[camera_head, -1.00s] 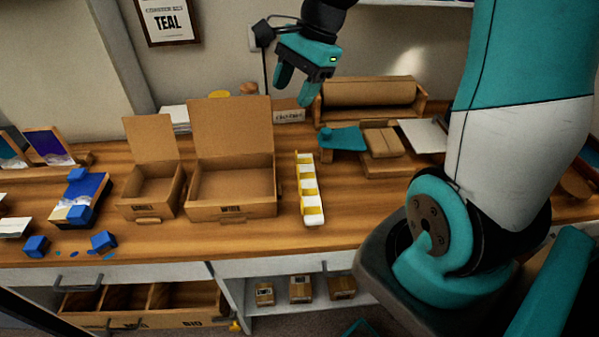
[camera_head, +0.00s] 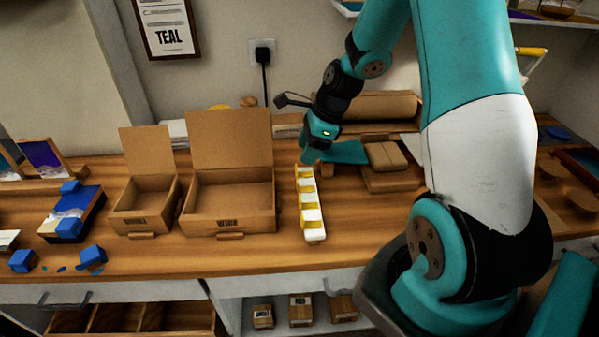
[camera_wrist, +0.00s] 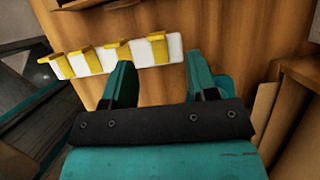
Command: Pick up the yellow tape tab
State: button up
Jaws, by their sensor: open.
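Several yellow tape tabs stand in a row on a white strip (camera_head: 313,236) on the wooden counter, right of the open cardboard boxes. In the wrist view the white strip (camera_wrist: 95,62) runs across the top. One yellow tape tab (camera_wrist: 157,47) lies ahead of the gap between my fingers, with others to its left. My gripper (camera_wrist: 158,80) is open, with nothing between its fingers. In the head view my gripper (camera_head: 307,160) points down at the far end of the strip; its fingertips are partly hidden there.
A small open box (camera_head: 144,215) and a larger open box (camera_head: 230,215) stand left of the strip. A teal piece (camera_head: 347,152) and stacked cardboard (camera_head: 388,178) lie to its right. Blue cubes (camera_head: 93,255) sit at the left front. Bare counter lies right of the strip.

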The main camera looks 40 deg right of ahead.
aim_at(298, 174)
jog(key=shift+a+x, duration=0.15)
jog(key=shift+x, duration=1.25)
jog(key=shift+a+x, duration=0.1)
jog(key=shift+x, duration=1.25)
jog(key=c, duration=0.8)
